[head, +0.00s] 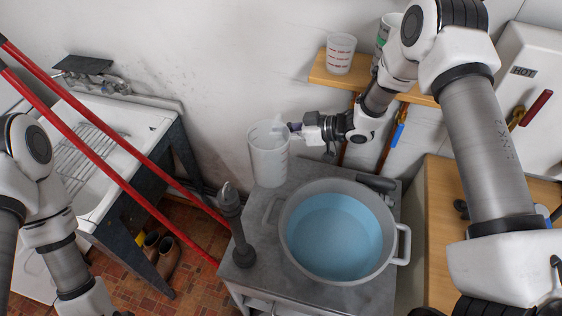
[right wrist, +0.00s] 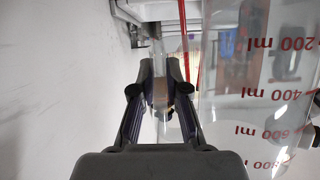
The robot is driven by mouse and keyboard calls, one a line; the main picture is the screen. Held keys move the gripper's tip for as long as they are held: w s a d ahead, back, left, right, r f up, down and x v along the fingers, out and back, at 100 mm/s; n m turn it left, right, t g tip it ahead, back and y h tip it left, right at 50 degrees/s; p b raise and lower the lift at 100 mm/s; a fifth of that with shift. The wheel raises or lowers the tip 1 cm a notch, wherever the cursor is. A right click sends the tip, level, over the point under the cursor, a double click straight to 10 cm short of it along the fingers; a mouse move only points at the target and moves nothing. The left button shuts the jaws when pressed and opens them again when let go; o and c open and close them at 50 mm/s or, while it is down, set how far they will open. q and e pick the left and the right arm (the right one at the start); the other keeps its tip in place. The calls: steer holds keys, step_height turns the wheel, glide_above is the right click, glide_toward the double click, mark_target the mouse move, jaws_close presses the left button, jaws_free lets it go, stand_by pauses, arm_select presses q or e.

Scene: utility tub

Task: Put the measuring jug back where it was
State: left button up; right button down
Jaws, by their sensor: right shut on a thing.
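A tall translucent measuring jug (head: 268,160) is in the head view, upright at the back left corner of the grey worktop. I cannot tell if its base touches the top. My right gripper (head: 294,130) reaches it from the right, near its upper part. In the right wrist view the jug (right wrist: 262,90) fills the right side, its red ml marks upside down. There my right gripper (right wrist: 160,92) is shut on a clear upright strip, apparently the jug's handle. My left arm shows at the left edge of the head view; its gripper is out of frame.
A wide grey pot (head: 290,245) of blue water stands right of the jug. A dark upright fitting (head: 235,222) stands at the worktop's left. A wooden shelf (head: 322,78) holds a smaller red-marked beaker (head: 340,55). Red bars (head: 120,150) cross before a white sink (head: 110,150).

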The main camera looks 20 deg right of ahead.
step_height(320, 180, down, 11)
steer(key=b, duration=0.7)
steer(key=shift+f, duration=0.1)
steer(key=c, duration=1.2)
jaws_free()
steer(key=shift+r, duration=0.25)
steer(key=b+v, duration=0.1)
steer(key=v, duration=1.1)
steer(key=shift+f, duration=0.1)
